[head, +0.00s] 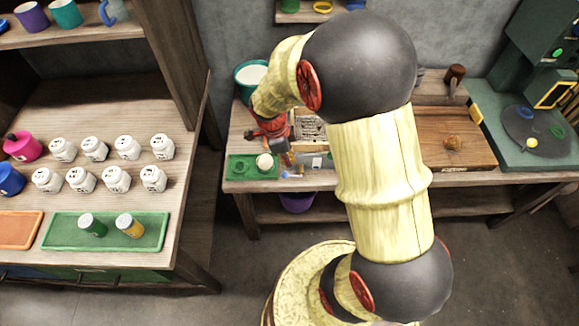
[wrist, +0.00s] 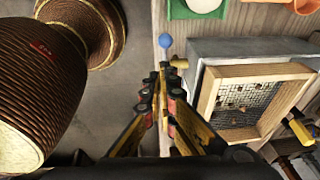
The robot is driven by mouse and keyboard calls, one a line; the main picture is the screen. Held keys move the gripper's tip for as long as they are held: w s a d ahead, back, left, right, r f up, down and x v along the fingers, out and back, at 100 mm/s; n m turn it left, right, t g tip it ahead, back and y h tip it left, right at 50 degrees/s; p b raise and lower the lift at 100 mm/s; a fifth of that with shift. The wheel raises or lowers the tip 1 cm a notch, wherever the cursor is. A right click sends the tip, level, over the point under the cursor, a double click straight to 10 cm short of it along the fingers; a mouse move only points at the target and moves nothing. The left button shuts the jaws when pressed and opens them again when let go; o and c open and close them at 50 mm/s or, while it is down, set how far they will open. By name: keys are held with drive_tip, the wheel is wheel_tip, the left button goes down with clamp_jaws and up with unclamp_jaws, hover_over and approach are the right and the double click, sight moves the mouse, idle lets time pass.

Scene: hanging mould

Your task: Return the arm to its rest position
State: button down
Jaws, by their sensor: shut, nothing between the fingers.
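My arm, yellow with dark round joints, reaches across the head view to the far workbench. My gripper (head: 284,155) hangs above the front left part of that bench, near a green tray. In the wrist view my gripper (wrist: 163,75) has its fingers together, with nothing seen held between them. A small blue ball-shaped tip (wrist: 165,41) shows just beyond the fingertips; I cannot tell whether it touches them. The arm hides part of the bench middle.
A wood-framed mesh screen (wrist: 247,98) lies close right of the gripper. The green tray (head: 240,167) holds a white round thing (head: 265,162). A teal bucket (head: 247,75) stands behind. A brown board (head: 455,140) lies right. White jars (head: 95,148) stand on the left table.

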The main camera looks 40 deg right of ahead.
drive_tip(key=p+v, duration=0.1)
drive_tip(key=v, duration=0.6)
drive_tip(key=shift+w+a+p, duration=0.25)
drive_tip(key=shift+a+p, duration=0.05)
drive_tip(key=shift+a, duration=0.05)
drive_tip(key=shift+f, duration=0.1)
drive_tip(key=s+a+r+n+t, duration=0.2)
drive_tip(key=s+a+r+n, duration=0.1)
drive_tip(key=s+r+n, duration=0.2)
drive_tip(key=s+a+r+n+t+y, duration=0.1)
drive_tip(key=s+a+r+n, duration=0.3)
drive_tip(key=r+n, duration=0.5)
drive_tip(key=s+a+r+n+t+y, duration=0.1)
drive_tip(key=s+a+r+n+t, duration=0.2)
drive_tip(key=s+r+n, duration=0.3)
drive_tip(key=a+r+n, duration=0.1)
drive_tip(key=n, duration=0.3)
drive_tip(key=shift+a+r+n, duration=0.2)
drive_tip(key=shift+r+n, duration=0.1)
